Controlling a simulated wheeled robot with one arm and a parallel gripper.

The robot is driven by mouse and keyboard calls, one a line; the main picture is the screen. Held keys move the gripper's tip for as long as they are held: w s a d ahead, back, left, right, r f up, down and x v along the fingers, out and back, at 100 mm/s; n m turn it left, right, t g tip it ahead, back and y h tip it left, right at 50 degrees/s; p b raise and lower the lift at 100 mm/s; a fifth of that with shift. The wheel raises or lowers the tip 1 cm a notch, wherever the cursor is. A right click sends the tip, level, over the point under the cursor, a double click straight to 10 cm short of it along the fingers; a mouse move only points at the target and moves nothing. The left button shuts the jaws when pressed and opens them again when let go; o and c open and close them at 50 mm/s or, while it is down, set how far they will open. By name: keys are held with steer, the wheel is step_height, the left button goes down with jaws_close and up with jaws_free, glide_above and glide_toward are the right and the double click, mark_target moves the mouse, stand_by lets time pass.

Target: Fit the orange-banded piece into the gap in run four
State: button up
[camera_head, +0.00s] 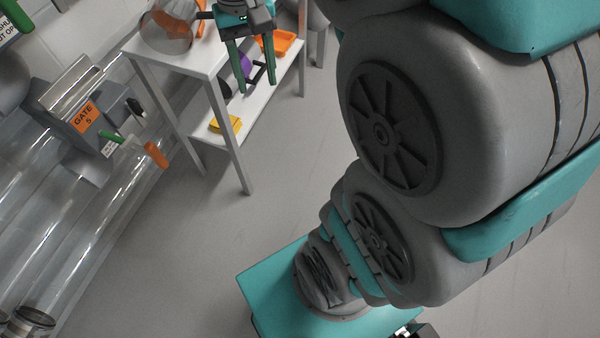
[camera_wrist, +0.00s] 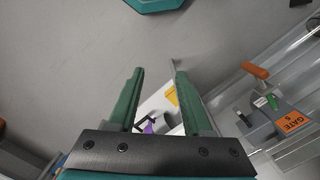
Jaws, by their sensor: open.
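A clear piece with orange on it (camera_head: 168,30) sits on the white table top (camera_head: 200,52) at the upper left of the head view; I cannot tell for sure that it is the orange-banded piece. My gripper (camera_head: 256,88) is open and empty, fingers pointing down, just right of that table in the picture. In the wrist view my gripper's two green fingers (camera_wrist: 159,72) stand apart with nothing between them. Clear tube runs (camera_head: 110,205) lie along the left wall. I cannot make out which is run four or where its gap is.
The table's lower shelf (camera_head: 270,98) holds a yellow item (camera_head: 226,124), a purple item and an orange tray (camera_head: 284,42). The floor (camera_head: 180,260) is clear.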

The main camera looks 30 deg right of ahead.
steer(key=s+f+n, duration=0.1)
steer(key=s+f, duration=0.3)
steer(key=s, duration=0.4)
steer(key=s+a+f+n, duration=0.1)
steer(key=s+f, duration=0.4)
steer(key=s, duration=0.3)
steer(key=shift+s+a+n+g, duration=0.15)
steer(key=shift+a+n+g, duration=0.05)
steer(key=shift+n+g, duration=0.1)
steer(key=shift+f, duration=0.1)
steer(key=w+a+r+m+y+b, duration=0.1)
steer(key=w+a+r+y, duration=0.15)
steer(key=w+y, duration=0.45)
steer(key=w+a+r+m+y, duration=0.1)
steer(key=w+a+y, duration=0.25)
steer(key=w, duration=0.75)
steer(key=w+d+r+m+t+y, duration=0.2)
steer(key=w+d+t, duration=0.4)
steer(key=w+d, duration=0.35)
steer(key=w+d+r+m+t+y, duration=0.25)
steer(key=w+d+t, duration=0.25)
steer(key=w+d, duration=0.45)
steer(key=shift+b+x, duration=0.9)
steer(key=shift+x, duration=3.25)
